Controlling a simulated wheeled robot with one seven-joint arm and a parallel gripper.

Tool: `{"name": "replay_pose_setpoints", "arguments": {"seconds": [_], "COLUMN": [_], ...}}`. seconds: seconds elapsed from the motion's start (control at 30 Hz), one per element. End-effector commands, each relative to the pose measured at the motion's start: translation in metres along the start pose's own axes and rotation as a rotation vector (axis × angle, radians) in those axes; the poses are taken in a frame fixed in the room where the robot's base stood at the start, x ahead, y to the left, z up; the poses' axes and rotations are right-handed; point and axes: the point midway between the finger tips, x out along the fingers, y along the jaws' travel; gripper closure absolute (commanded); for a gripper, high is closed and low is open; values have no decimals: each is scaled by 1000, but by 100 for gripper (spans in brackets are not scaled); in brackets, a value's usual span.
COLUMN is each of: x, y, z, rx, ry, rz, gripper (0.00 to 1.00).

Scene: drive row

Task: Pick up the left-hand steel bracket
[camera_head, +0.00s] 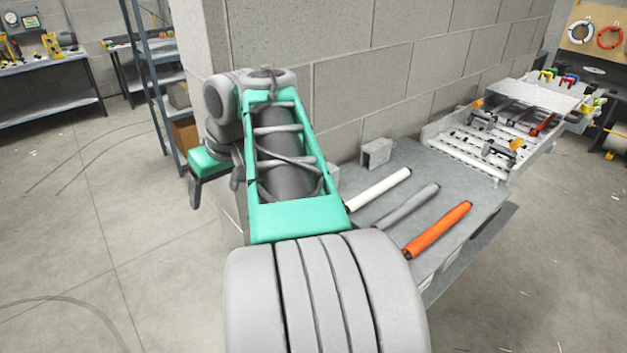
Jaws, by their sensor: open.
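A grey steel bracket (377,152), shaped like an open box section, stands on the grey bench top (408,160) close to the block wall.
A white roller (380,188), a grey roller (408,205) and an orange roller (437,229) lie side by side on the bench. A pale conveyor frame with clamps (490,162) adjoins its far end. A blue-grey shelf rack (150,75) stands left of the wall. Floor is open at left.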

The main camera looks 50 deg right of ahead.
Motion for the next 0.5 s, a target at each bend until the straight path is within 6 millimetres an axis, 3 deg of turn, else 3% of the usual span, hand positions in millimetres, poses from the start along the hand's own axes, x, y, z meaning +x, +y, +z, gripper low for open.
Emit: {"name": "replay_pose_setpoints", "arguments": {"seconds": [0.03,0.1,0.2,0.33,0.5], "x": [-6,-23,-45,-62,-46], "y": [55,119,191,238,246], "z": [-2,6,31,59,67], "rx": [38,54,63,63,56], "ry": [0,0,-9,-22,-26], "rz": [21,46,82,111,115], "gripper": [21,15,7,0,0]}}
